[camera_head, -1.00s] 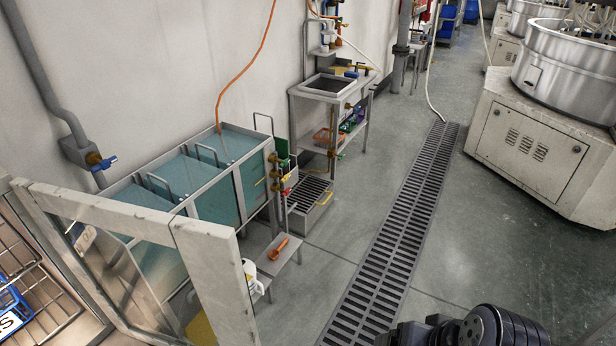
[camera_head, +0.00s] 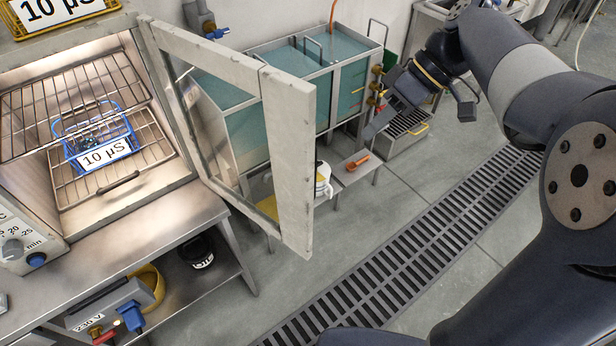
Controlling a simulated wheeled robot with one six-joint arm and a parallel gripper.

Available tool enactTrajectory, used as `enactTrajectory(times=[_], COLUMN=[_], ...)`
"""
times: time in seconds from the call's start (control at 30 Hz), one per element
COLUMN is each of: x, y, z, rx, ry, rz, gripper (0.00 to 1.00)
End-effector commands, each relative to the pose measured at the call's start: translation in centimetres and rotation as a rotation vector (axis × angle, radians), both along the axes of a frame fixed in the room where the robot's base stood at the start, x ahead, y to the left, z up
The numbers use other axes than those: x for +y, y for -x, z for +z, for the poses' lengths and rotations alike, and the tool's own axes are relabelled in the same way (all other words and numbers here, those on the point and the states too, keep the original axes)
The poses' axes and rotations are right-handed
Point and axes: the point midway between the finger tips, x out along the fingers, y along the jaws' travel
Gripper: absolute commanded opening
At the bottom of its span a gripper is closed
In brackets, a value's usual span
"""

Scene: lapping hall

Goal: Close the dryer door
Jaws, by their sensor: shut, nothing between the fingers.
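The dryer door (camera_head: 290,160) stands wide open, swung out to the right of the lit dryer chamber (camera_head: 100,190). It has a pale, worn metal frame around a glass pane. Its hinge side is at the chamber's right edge, and its free edge faces the aisle. My gripper (camera_head: 372,130) is to the right of the door's free edge, apart from it, with its fingers shut, empty and pointing down and left. Inside the chamber, a blue basket (camera_head: 95,135) with a "10 µS" label sits on a wire rack.
Teal tanks (camera_head: 245,135) stand behind the door along the wall. A white jug (camera_head: 322,180) and a small bench (camera_head: 358,165) with an orange tool are just beyond the free edge. A steel table (camera_head: 120,240) carries the dryer. The floor around the drain grate (camera_head: 400,260) is clear.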

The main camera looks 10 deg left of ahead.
Motion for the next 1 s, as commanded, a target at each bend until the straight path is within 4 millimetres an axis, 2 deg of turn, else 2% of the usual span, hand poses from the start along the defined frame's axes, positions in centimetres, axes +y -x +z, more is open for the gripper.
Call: enactTrajectory(times=[0.13,0.27,0.67,0.8,1.0], x=[0.5,1.3,5.8,6.6,7.3], y=[-0.3,0.2,2.5,4.4,5.8], z=[-0.1,-1.3,-7.9,-7.6,-7.7], rx=[-0.003,-0.001,0.0,-0.004,-0.005], ry=[-0.017,-0.017,-0.014,-0.015,-0.014], rz=[0.04,0.041,0.038,0.038,0.037], gripper=[0.0,0.0,0.0,0.0,0.0])
